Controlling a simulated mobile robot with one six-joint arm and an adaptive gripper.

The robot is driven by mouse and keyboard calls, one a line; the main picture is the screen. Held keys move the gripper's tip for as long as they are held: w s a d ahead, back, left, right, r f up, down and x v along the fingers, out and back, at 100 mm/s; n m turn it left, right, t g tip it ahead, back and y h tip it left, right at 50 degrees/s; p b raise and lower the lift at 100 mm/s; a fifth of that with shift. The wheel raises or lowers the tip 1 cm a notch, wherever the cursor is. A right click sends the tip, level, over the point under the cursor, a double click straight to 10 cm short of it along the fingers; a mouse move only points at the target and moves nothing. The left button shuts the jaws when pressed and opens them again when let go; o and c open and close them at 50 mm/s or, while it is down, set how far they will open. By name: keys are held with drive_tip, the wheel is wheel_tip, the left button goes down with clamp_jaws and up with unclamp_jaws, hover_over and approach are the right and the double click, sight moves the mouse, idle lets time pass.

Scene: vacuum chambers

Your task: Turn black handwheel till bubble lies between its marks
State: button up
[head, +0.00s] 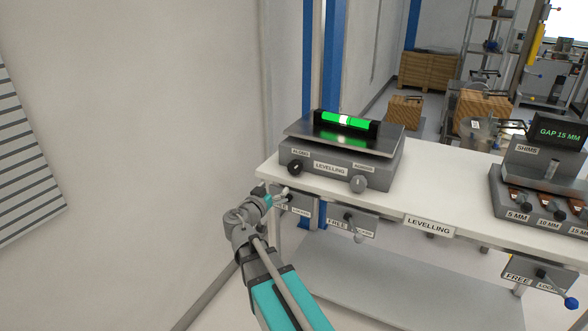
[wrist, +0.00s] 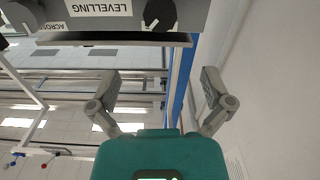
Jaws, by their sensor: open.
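The black handwheel (head: 295,167) is on the left of the front face of the grey levelling unit (head: 328,155). It also shows at the top of the wrist view (wrist: 160,14). A green level vial (head: 345,122) in a black holder lies on the unit's top plate. A pale bubble shows near its middle, but I cannot tell whether it lies between the marks. My gripper (head: 284,194) is below and left of the black handwheel, apart from it. In the wrist view my gripper (wrist: 164,82) has its fingers wide apart with nothing between them.
A grey handwheel (head: 358,183) is on the right of the same face. The white bench (head: 400,197) carries a shims unit (head: 535,175) further right. Control boxes (head: 347,222) hang under the bench's front edge, close to my gripper.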

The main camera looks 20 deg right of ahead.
sight(293, 168)
drive_tip(key=x, duration=1.3)
drive_tip(key=shift+w+d, duration=0.25)
drive_tip(key=shift+d, duration=0.05)
drive_tip(key=c, duration=1.1)
drive_tip(key=shift+o, duration=0.2)
drive_tip(key=shift+n, duration=1.9)
